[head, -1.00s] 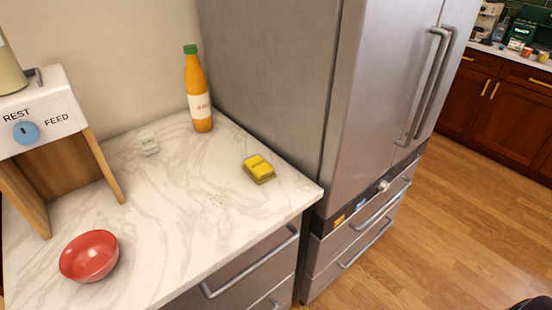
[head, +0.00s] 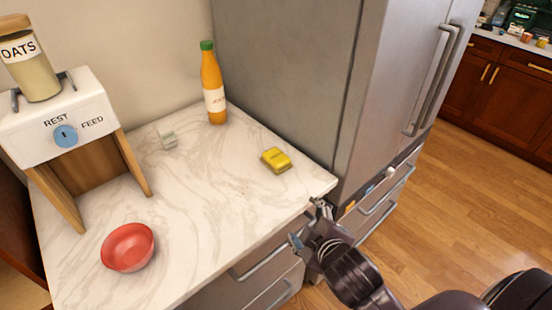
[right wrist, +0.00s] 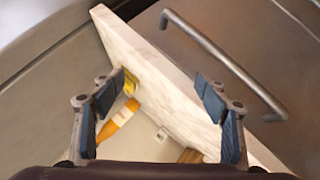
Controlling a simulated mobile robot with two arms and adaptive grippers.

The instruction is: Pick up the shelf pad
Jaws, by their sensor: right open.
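A small yellow pad (head: 277,160) lies flat on the marble counter near its right side, by the fridge; I take it for the shelf pad. My right gripper (head: 307,223) is open and empty at the counter's front right corner, nearer to me than the pad and apart from it. In the right wrist view the yellow pad (right wrist: 130,82) shows beyond the left finger, which partly hides it. The open fingers (right wrist: 160,95) have nothing between them there but the counter further off. My left gripper is not in view.
On the counter (head: 205,190) stand an orange bottle (head: 213,88), a small white labelled block (head: 166,136), a red bowl (head: 128,247) and an oats dispenser (head: 62,125). The fridge (head: 290,80) borders the counter's right side. Drawer handles (head: 262,262) stick out below the front edge.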

